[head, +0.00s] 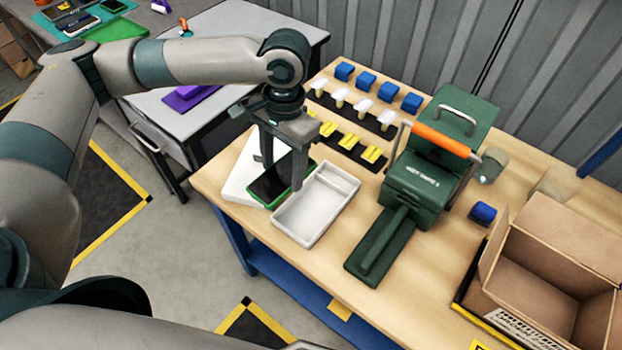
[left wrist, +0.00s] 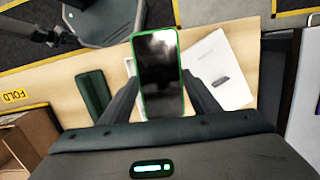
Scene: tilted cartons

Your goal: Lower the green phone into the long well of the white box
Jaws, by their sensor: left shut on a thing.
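The green phone (head: 270,186), green-rimmed with a dark glossy screen, is held between the two fingers of my left gripper (head: 282,172). It also shows in the left wrist view (left wrist: 158,72), where the fingers (left wrist: 163,98) grip its sides. The open white box (head: 311,222) lies on the bench just right of the phone in the head view, with a long well and a narrower compartment at its far end. The phone looks raised above the bench, between the box and a white lid; the exact height is unclear. In the left wrist view the phone hides most of the box.
The flat white lid (head: 238,178) lies left of the box; it also shows in the left wrist view (left wrist: 222,68). A dark green press (head: 432,165) stands to the right, and an open cardboard carton (head: 550,270) farther right. Rows of yellow, white and blue pieces (head: 373,153) lie behind.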

